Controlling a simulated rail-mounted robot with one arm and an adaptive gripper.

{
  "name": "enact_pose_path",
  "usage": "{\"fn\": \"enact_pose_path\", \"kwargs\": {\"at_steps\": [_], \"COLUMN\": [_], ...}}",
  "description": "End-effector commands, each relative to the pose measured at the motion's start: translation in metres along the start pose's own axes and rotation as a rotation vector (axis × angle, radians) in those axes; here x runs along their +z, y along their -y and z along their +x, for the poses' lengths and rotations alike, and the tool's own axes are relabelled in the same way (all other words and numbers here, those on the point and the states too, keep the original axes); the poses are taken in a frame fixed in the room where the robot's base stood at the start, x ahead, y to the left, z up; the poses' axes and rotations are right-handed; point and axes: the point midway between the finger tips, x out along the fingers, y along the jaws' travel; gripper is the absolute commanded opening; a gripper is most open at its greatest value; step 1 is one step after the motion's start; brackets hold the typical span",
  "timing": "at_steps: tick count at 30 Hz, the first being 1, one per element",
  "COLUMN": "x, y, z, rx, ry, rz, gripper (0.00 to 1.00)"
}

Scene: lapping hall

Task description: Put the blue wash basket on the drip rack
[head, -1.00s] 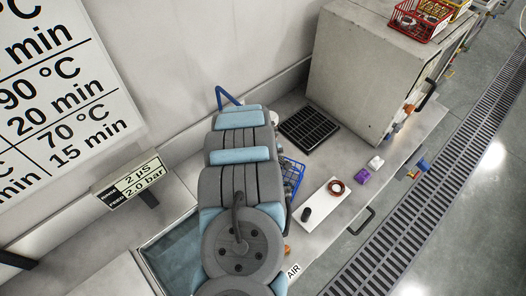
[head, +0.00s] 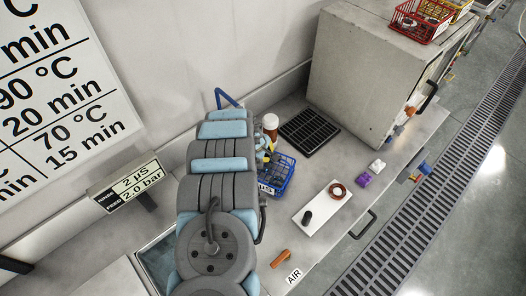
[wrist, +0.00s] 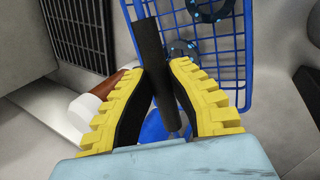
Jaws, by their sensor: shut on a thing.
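The blue wash basket (head: 281,179) is a wire basket right of my arm in the head view, with dark ring-shaped parts inside. In the wrist view the basket (wrist: 239,62) fills the upper middle and right. My gripper (wrist: 161,72) has its yellow-backed fingers shut on the basket's dark bar handle (wrist: 150,45). In the head view the gripper is mostly hidden behind my arm. The drip rack (head: 309,132) is a black slatted tray on the bench behind the basket, apparently empty; it also shows in the wrist view (wrist: 80,35). I cannot tell whether the basket clears the bench.
A brown, white-capped bottle (head: 270,124) stands between basket and rack. A grey cabinet (head: 360,85) rises right of the rack, with a red basket (head: 418,27) on top. A white plate (head: 321,205) with a red-brown ring and black piece lies in front.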

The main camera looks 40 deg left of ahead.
Motion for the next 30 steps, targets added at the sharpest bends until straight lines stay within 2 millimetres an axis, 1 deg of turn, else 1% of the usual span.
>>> {"fn": "enact_pose_path", "kwargs": {"at_steps": [6,10,15,30], "x": [-0.016,-0.024,-0.023,-0.024], "y": [-0.008,-0.009,-0.004,-0.003], "z": [0.000,0.000,0.009,0.014], "rx": [0.005,0.000,-0.002,0.000], "ry": [-0.001,0.000,0.002,0.001], "rz": [0.001,0.001,-0.001,0.000], "gripper": [0.00,0.00,0.00,0.00]}}
